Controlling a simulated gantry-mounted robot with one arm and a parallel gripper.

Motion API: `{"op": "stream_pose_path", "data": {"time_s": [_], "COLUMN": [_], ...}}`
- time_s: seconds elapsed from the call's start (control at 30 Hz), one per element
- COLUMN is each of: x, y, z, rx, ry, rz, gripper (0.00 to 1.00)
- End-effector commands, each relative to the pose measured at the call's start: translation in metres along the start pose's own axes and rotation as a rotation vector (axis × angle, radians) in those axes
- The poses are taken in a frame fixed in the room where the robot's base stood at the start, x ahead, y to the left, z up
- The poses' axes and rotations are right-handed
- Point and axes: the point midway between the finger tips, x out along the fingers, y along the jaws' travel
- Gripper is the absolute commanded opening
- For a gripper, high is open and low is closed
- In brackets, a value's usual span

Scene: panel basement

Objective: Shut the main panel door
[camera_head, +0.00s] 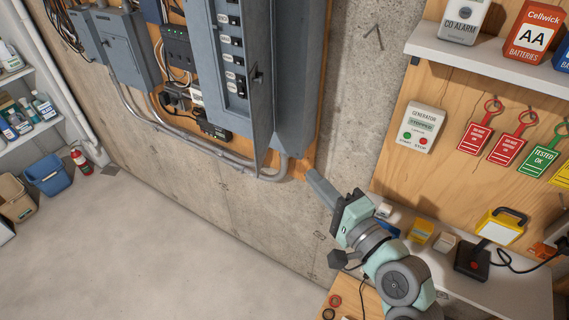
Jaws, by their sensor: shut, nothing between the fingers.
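The grey main panel (199,20) hangs high on a wooden board on the concrete wall, with a column of labelled breakers showing inside. Its grey door (262,110) stands open, seen at a steep angle, with a small dark latch on it. Another tall grey surface (296,80) shows just right of the door; I cannot tell whether it belongs to the panel. My gripper (322,188) is shut and empty, right of and below the door's lower end. It appears apart from the door, pointing up and left.
A conduit (215,158) runs below the panel. Grey boxes (130,48) hang to its left. At right are a shelf (480,55), a generator switch (421,127), hanging tags (475,137) and a cluttered bench (500,283). A fire extinguisher (81,163) stands far left. The floor below is clear.

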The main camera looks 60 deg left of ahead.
Motion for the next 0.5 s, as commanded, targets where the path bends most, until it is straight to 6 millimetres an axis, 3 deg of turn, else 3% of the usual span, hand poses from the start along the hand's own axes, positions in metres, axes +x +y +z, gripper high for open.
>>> {"op": "stream_pose_path", "data": {"time_s": [0.1, 0.27, 0.5], "x": [0.004, 0.018, 0.059], "y": [0.001, 0.001, 0.001], "z": [0.014, 0.016, 0.018], "rx": [-0.006, -0.004, -0.005], "ry": [-0.043, -0.051, -0.049], "rz": [0.021, 0.024, 0.023], "gripper": [0.00, 0.00, 0.00]}}
